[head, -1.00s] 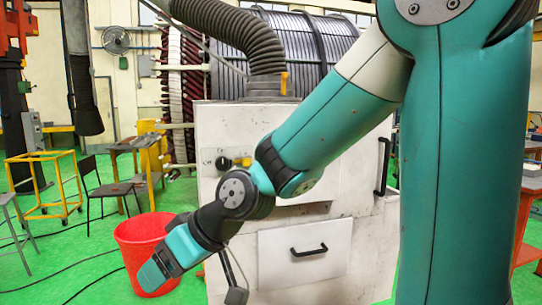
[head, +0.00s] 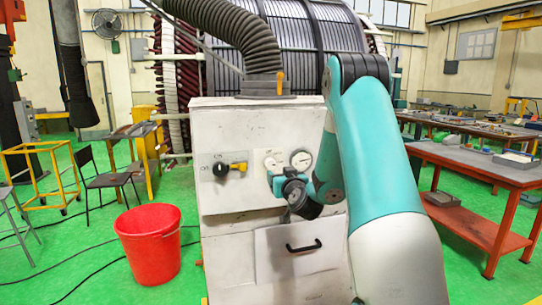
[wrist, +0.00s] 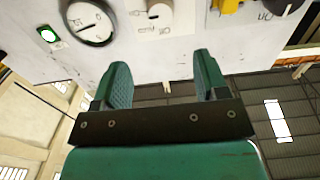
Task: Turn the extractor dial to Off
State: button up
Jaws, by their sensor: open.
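The control panel on the white cabinet carries a small white dial (head: 270,163), which shows as a white knob on a marked plate (wrist: 158,14) in the wrist view. Its lettering is too small to read. I cannot tell from labels which one is the extractor dial. My gripper (wrist: 157,68) is open and empty, pointing at the panel, with the white knob ahead between its fingers, not touching. In the head view my gripper (head: 276,184) is just below the white dial.
A round gauge (head: 301,160) is right of the white dial. A cabinet drawer with a black handle (head: 304,246) lies below. A thick black hose (head: 235,35) rises from the cabinet top. A red bucket (head: 150,250) stands left on the green floor. A red workbench (head: 480,165) is at right.

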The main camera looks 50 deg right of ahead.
aim_at(271, 164)
jog(key=p+x, duration=0.8)
jog(key=x, duration=0.3)
jog(key=shift+w+a+r, duration=0.1)
jog(key=shift+w+r, duration=0.05)
jog(key=shift+w+d+p, duration=0.3)
jog(key=shift+w+p, duration=0.05)
jog(key=shift+w, duration=0.1)
jog(key=c, duration=0.9)
